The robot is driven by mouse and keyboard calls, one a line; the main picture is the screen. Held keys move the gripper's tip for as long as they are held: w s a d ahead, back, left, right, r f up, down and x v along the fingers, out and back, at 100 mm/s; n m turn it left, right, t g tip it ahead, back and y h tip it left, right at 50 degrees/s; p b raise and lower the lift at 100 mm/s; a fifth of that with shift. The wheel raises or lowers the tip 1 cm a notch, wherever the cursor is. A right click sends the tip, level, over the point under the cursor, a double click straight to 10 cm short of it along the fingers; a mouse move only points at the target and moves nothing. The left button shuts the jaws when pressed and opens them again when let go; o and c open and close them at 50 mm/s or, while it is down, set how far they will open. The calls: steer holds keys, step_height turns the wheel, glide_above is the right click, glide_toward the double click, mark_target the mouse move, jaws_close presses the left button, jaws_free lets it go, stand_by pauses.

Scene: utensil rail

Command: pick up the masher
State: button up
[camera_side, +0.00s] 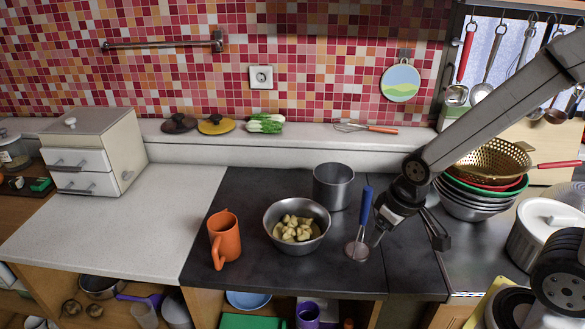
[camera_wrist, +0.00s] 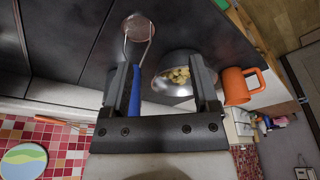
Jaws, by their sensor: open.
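The masher stands upright on the dark counter, its blue handle (camera_side: 366,206) up and its round metal head (camera_side: 356,250) down. My gripper (camera_side: 410,230) is open and empty, just right of the masher in the side view. In the wrist view my gripper's two fingers (camera_wrist: 160,66) are spread apart. The blue handle (camera_wrist: 135,90) shows there between them, close beside the left finger; I cannot tell whether it touches. The masher's head (camera_wrist: 138,28) shows beyond the fingertips.
A metal bowl (camera_side: 272,231) with pale chunks stands left of the masher, a grey pot (camera_side: 333,187) behind it. An orange mug (camera_side: 224,240) is farther left. Stacked bowls with a brass colander (camera_side: 492,160) stand right of my arm. The counter in front of the masher is clear.

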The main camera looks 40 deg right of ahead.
steer(key=shift+r, duration=0.15)
step_height(320, 180, up, 12)
steer(key=n+g, duration=0.2)
steer(key=n, duration=1.1)
glide_above(366, 202)
steer(key=shift+w+d+f+n+g, duration=0.15)
steer(key=shift+d+f+n+g, duration=0.15)
steer(key=shift+d+n, duration=0.4)
steer(key=shift+n, duration=0.3)
steer(key=shift+a+f, duration=0.15)
steer(key=shift+f, duration=3.7)
steer(key=shift+w+f, duration=0.15)
steer(key=shift+f, duration=2.45)
